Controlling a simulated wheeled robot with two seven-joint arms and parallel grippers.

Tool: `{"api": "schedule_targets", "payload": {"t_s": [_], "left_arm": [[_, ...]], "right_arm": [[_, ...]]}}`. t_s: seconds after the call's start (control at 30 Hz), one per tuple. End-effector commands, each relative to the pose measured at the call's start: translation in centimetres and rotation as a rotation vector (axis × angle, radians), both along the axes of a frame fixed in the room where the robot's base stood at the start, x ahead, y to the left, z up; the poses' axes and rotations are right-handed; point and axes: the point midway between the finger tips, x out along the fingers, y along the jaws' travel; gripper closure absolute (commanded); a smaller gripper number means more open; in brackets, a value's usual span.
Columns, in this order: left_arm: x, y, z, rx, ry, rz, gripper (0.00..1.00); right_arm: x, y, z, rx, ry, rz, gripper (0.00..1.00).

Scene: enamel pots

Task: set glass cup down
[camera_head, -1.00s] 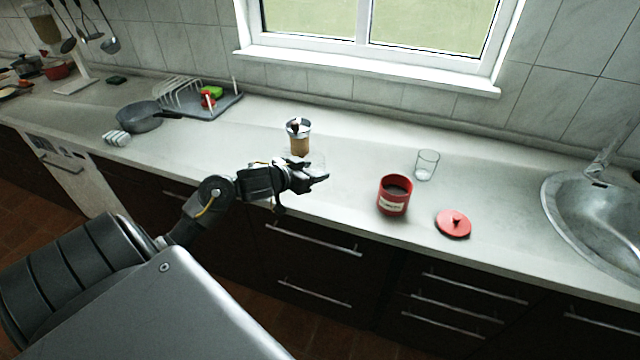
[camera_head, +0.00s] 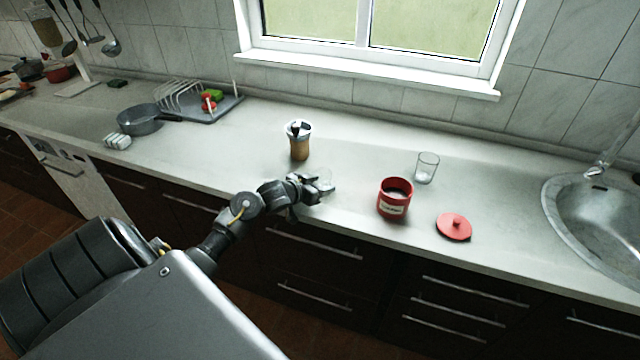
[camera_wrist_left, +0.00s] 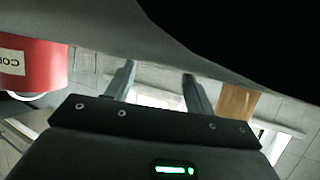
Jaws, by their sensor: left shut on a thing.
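My left gripper (camera_head: 318,187) is over the front part of the counter, shut on a clear glass cup (camera_head: 325,180). The cup is faint and partly hidden by the fingers, and I cannot tell whether its base touches the counter. In the left wrist view, the two fingers of my left gripper (camera_wrist_left: 157,88) stand apart, with the see-through cup hard to make out between them. A second clear glass (camera_head: 427,167) stands upright behind and right of the red pot. My right gripper is not in view.
A red labelled pot (camera_head: 393,199) stands open right of my gripper, also in the left wrist view (camera_wrist_left: 35,66). Its red lid (camera_head: 454,227) lies further right. A brown jar (camera_head: 299,145) stands behind my gripper. A sink (camera_head: 600,225) is at right, a dish rack (camera_head: 215,103) at left.

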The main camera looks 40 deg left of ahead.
Motion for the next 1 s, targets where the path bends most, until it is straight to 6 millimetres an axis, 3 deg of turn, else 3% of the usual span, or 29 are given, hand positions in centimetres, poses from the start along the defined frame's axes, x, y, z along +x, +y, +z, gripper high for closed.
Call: {"api": "schedule_targets", "payload": {"t_s": [0.3, 0.33, 0.47, 0.8, 1.0], "left_arm": [[0.0, 0.0, -0.3, 0.000, 0.000, 0.000, 0.71], [0.0, 0.0, -0.3, 0.000, 0.001, 0.001, 0.42], [0.0, 0.0, -0.3, 0.000, 0.001, 0.000, 0.25], [0.0, 0.0, 0.2, 0.001, -0.001, 0.000, 0.24], [-2.7, 0.2, 1.0, 0.003, 0.002, 0.000, 0.24]], "right_arm": [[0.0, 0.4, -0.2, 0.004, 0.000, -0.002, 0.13], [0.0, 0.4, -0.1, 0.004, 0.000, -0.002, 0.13], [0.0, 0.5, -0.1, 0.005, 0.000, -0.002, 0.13], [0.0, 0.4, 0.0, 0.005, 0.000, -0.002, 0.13], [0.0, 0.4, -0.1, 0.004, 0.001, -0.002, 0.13]]}}
